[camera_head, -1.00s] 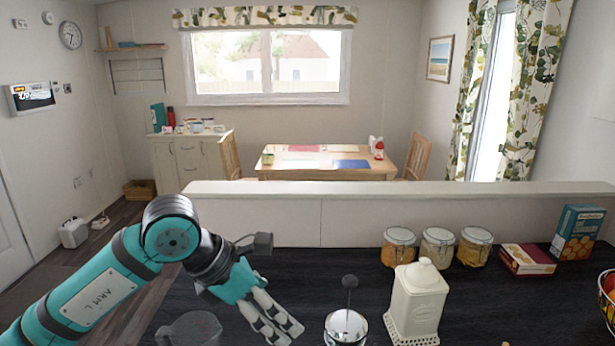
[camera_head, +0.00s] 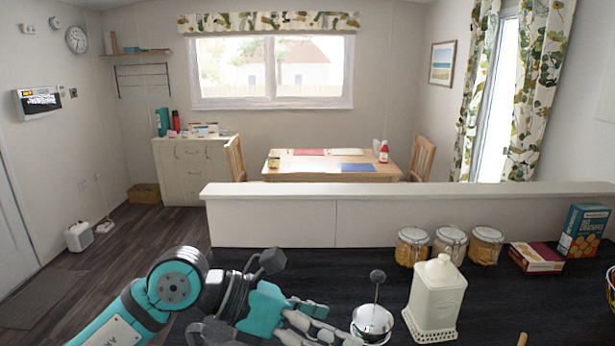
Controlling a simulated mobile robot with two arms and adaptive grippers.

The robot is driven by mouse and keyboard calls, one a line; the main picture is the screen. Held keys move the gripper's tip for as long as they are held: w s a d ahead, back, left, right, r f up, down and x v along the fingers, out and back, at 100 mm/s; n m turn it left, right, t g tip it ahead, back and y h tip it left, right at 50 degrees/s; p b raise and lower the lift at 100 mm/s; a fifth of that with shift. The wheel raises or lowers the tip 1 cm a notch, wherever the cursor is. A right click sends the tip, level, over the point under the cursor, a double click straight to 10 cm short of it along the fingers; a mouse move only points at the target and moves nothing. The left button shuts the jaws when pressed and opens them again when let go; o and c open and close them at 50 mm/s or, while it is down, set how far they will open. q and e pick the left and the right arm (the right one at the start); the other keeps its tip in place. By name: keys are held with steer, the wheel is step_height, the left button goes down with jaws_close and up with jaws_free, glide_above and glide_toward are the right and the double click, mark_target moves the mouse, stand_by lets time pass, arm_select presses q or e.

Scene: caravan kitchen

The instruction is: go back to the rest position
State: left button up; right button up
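My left gripper (camera_head: 335,335) comes in low from the left over the dark counter. Its fingers point right and down beside the silver-lidded plunger pot (camera_head: 372,322), whose black-knobbed rod stands up. The fingertips overlap the pot's left edge in the picture; I cannot tell whether they touch it. The fingers lie close together and are cut by the bottom edge, so their opening is unclear. My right gripper is not in view.
A white lidded canister (camera_head: 435,297) stands just right of the pot. Several glass jars (camera_head: 449,244), a red box (camera_head: 536,258) and a blue carton (camera_head: 583,231) line the back. A raised white ledge (camera_head: 400,190) bounds the counter. Dark counter is clear behind the gripper.

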arm_select(q)
step_height(320, 180, up, 10)
steer(key=s+n+t+h, duration=0.2)
steer(key=n+t+h, duration=0.1)
steer(key=n+h, duration=0.6)
steer(key=w+a+n+t+y, duration=0.55)
steer(key=a+n+t, duration=0.35)
steer(key=n+t, duration=0.7)
steer(key=w+a+f+n+g+y, duration=0.1)
steer(key=a+f+n+y, duration=0.5)
steer(key=f+n+y, duration=0.4)
steer(key=a+f+n+g+y, duration=0.2)
steer(key=a+f+n+y, duration=0.5)
steer(key=f, duration=0.4)
steer(key=s+a+f+n+g+h, duration=0.15)
steer(key=s+f+n+g, duration=0.35)
steer(key=s+f+g, duration=1.25)
steer(key=s+f+t, duration=0.2)
steer(key=s+f, duration=0.1)
steer(key=f, duration=1.2)
steer(key=s+f+t, duration=0.1)
steer(key=s+f, duration=0.3)
steer(key=f, duration=1)
steer(key=s+a+f+g, duration=0.1)
steer(key=s+a+f, duration=0.2)
steer(key=s+f, duration=1.3)
steer(key=shift+s+f+m+y, duration=0.3)
steer(key=shift+f, duration=0.1)
